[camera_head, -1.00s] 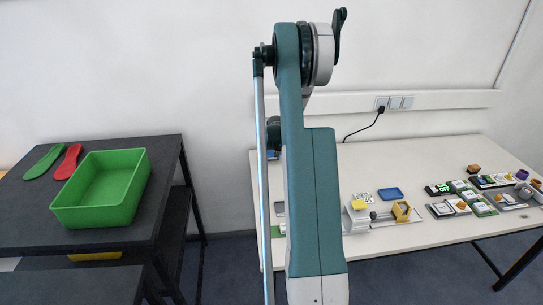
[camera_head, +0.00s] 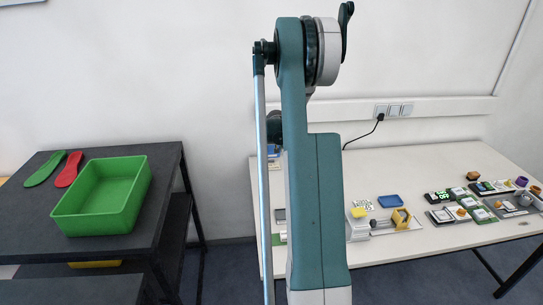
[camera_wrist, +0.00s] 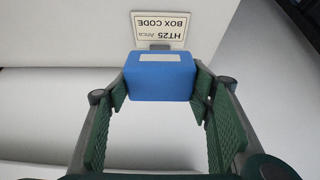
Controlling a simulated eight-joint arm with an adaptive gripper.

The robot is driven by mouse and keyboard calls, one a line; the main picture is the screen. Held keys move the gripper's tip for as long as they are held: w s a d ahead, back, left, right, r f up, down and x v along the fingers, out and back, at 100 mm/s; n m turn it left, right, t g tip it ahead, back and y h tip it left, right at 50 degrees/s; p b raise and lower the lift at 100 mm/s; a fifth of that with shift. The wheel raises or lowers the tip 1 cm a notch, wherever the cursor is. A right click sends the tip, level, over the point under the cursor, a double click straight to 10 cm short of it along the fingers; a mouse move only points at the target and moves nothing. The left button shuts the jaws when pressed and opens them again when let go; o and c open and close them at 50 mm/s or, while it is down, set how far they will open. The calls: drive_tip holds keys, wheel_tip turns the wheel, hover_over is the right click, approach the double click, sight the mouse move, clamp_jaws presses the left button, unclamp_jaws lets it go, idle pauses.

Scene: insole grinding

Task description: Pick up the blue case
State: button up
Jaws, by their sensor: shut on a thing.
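The blue case (camera_wrist: 158,82) is a blue block with a pale label on its near top face. In the wrist view it sits between the fingertips of my gripper (camera_wrist: 161,92), and the green finger pads are shut on its left and right sides. Behind it is a white card (camera_wrist: 160,30) printed "BOX CODE" and "HT25". In the head view my arm hides the gripper. A small blue patch (camera_head: 273,150) shows beside my arm at the back of the white table; I cannot tell if it is the same case.
The white table (camera_head: 400,165) holds a blue flat piece (camera_head: 390,201), a yellow-topped part (camera_head: 358,213) and several small devices on the right. A green bin (camera_head: 103,222) and two insoles, green (camera_head: 45,169) and red (camera_head: 69,170), are on the dark table at left.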

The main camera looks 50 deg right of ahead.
sight(272, 147)
drive_tip(key=shift+r, duration=1.8)
drive_tip(key=shift+w+d+p, duration=0.1)
drive_tip(key=shift+p, duration=0.25)
drive_tip(key=shift+w+d+r+g+y+p, duration=0.25)
drive_tip(key=shift+w+r+g+y+p, duration=0.1)
drive_tip(key=shift+g+y+p, duration=0.35)
drive_tip(key=shift+r+g+y+p, duration=0.5)
drive_tip(key=shift+g+y+p, duration=0.1)
drive_tip(key=shift+p, duration=0.25)
drive_tip(key=shift+f, duration=3.15)
drive_tip(key=shift+f+b, duration=0.4)
drive_tip(key=shift+f, duration=1.5)
